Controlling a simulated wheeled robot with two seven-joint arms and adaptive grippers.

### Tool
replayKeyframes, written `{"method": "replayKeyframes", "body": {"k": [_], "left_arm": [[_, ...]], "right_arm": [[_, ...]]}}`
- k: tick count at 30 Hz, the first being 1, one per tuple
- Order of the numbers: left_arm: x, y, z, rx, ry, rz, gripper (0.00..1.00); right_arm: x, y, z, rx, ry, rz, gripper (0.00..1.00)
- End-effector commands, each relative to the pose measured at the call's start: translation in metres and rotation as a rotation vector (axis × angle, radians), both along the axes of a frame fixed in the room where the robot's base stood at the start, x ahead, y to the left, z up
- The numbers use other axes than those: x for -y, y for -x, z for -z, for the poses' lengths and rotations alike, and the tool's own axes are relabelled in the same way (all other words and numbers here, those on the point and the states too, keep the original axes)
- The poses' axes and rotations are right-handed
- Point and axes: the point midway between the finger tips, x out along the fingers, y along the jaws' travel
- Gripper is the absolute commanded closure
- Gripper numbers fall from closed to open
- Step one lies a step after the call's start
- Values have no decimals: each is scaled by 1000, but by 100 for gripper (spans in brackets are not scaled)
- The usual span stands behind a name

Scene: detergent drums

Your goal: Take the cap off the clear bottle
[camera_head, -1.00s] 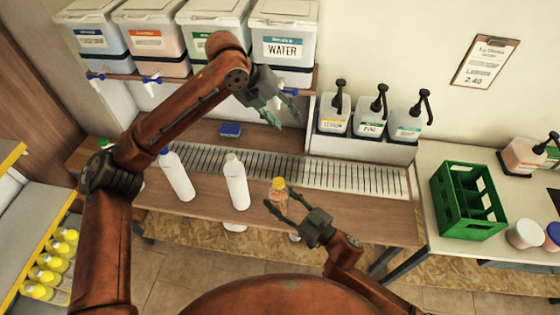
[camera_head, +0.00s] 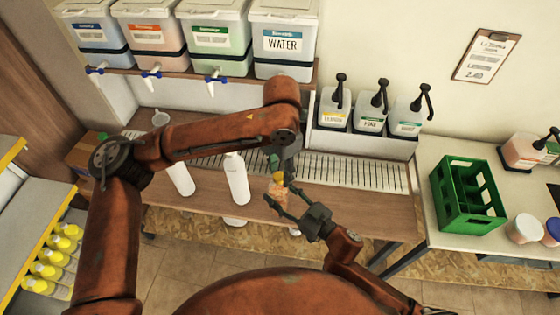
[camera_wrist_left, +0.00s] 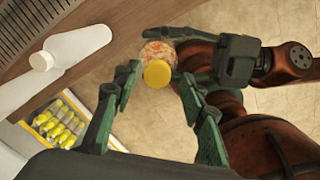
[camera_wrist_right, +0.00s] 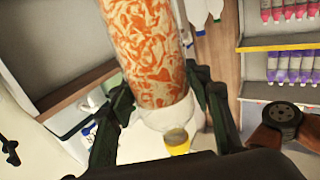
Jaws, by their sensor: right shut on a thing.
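The clear bottle (camera_head: 277,192) has an orange mottled body and a yellow cap. My right gripper (camera_head: 280,201) is shut on its body and holds it near the bench's front edge. The bottle fills the top middle of the right wrist view (camera_wrist_right: 150,50), its cap (camera_wrist_right: 177,141) towards the bottom. My left gripper (camera_head: 280,169) is over the bottle's top and hides the cap in the head view. In the left wrist view, the yellow cap (camera_wrist_left: 157,73) shows between the left fingers (camera_wrist_left: 158,85), which are open with gaps on both sides.
Pump dispensers (camera_head: 369,114) stand behind. A green crate (camera_head: 468,200) is on the right counter. Yellow-capped bottles (camera_head: 55,255) fill a shelf at lower left.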

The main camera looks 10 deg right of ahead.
Motion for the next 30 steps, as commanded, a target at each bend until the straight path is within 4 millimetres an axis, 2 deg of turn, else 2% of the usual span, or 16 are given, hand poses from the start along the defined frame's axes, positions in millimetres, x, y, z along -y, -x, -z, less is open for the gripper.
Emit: {"method": "replayKeyframes", "body": {"k": [6,14,30], "left_arm": [[0,0,15,0,1,0,61],[0,0,16,0,2,-1,61],[2,1,16,-3,4,2,97]], "right_arm": [[0,0,-2,4,-2,-1,100],[-1,0,-2,4,-2,-1,100],[0,0,-2,3,-1,-1,100]]}}
